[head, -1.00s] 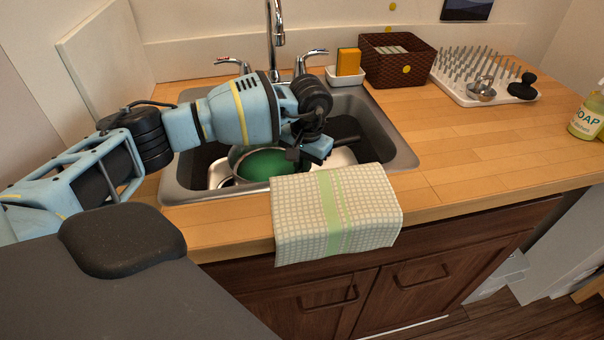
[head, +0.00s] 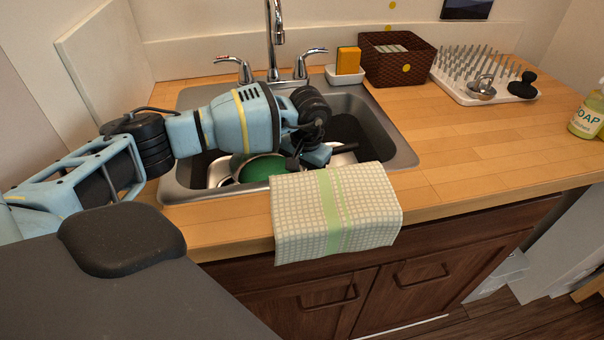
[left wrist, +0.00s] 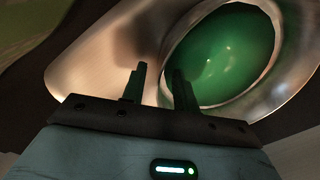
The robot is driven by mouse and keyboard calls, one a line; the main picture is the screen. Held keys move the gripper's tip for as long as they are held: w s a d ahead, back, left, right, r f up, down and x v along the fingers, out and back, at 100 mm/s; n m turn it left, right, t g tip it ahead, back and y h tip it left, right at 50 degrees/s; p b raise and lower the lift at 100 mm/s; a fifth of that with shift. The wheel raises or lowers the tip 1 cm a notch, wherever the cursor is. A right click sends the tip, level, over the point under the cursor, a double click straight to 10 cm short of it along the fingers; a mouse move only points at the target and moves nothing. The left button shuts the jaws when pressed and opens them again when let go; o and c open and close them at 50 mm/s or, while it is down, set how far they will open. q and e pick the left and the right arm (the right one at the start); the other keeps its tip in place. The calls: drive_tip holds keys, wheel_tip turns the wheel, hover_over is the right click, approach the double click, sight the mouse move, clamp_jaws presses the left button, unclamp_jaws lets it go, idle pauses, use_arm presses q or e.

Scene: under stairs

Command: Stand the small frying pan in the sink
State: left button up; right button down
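The small frying pan (head: 262,168), green inside with a metal rim, is in the grey sink (head: 402,152), tilted, its lower part hidden by the sink's front edge. In the left wrist view its round green inside (left wrist: 225,55) fills the upper right. My left gripper (head: 316,155) is down in the sink at the pan's right side. In the left wrist view its two dark fingers (left wrist: 158,82) stand a small gap apart at the pan's near rim, one over the rim, one outside it. Whether they press on it cannot be told. My right gripper is not in view.
A checked towel (head: 290,215) hangs over the sink's front edge. The faucet (head: 275,45) stands behind the sink, with a sponge dish (head: 345,77), a brown basket (head: 395,70) and a drying rack (head: 450,88) at the back. The wooden counter to the right (head: 490,150) is mostly clear.

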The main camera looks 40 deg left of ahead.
use_arm(q)
wheel_tip(320, 180, up, 12)
drive_tip(key=d, duration=0.1)
drive_tip(key=shift+r, duration=0.15)
idle(0.3)
